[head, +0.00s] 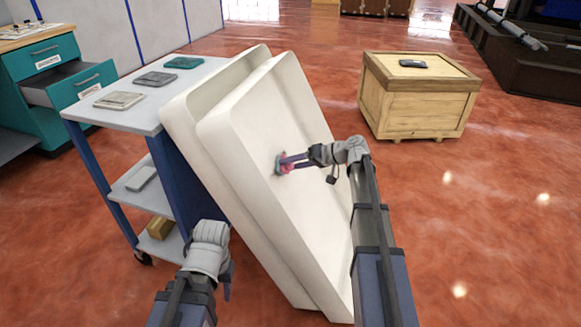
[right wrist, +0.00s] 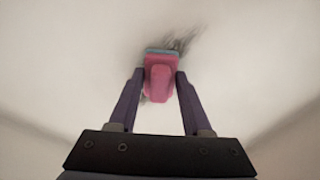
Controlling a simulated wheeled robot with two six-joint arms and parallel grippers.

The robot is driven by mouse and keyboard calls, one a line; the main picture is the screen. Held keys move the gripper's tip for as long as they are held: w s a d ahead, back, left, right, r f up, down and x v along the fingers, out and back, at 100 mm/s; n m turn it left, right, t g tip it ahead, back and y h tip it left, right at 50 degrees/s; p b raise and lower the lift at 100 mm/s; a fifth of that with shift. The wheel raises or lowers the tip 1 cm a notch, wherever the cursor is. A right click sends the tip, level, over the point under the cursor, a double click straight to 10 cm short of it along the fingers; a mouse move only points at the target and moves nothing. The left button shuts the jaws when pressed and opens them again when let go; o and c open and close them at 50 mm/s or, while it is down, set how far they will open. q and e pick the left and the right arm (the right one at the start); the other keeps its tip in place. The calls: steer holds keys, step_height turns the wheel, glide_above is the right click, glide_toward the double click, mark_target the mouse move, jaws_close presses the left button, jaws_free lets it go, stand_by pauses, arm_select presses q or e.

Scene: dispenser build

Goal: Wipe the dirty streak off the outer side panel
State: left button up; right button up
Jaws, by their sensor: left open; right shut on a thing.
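Two white tray-like panels lean, tilted, against the blue cart; the outer side panel (head: 300,200) faces my right arm. My right gripper (head: 284,164) is shut on a pink sponge-like wiper (right wrist: 158,80) with a blue-grey edge. The wiper is at the panel's inner face and seems to touch it. The dark dirty streak (right wrist: 184,43) shows above and right of the wiper in the right wrist view, with a bit more at its lower left; the wiper hides part of it. My left gripper (head: 226,284) is open and empty, low, left of the panels, its fingers barely visible.
The cart (head: 150,97) carries several flat pads on top and items on its lower shelves. A teal drawer cabinet (head: 60,75) stands at far left. A wooden crate (head: 420,105) stands right of the panels. Red floor at right is clear.

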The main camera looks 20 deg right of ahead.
steer(key=shift+w+d, duration=0.55)
steer(key=shift+w, duration=0.3)
steer(key=shift+w+d, duration=0.5)
steer(key=shift+w, duration=0.3)
steer(key=shift+w+d, duration=0.5)
steer(key=shift+w, duration=0.35)
steer(key=shift+w+d, duration=0.45)
steer(key=shift+w, duration=0.4)
steer(key=shift+a+f, duration=0.1)
steer(key=shift+a, duration=0.1)
steer(key=shift+s+a, duration=0.5)
steer(key=shift+s, duration=0.35)
steer(key=shift+s+a, duration=0.45)
steer(key=shift+s, duration=0.35)
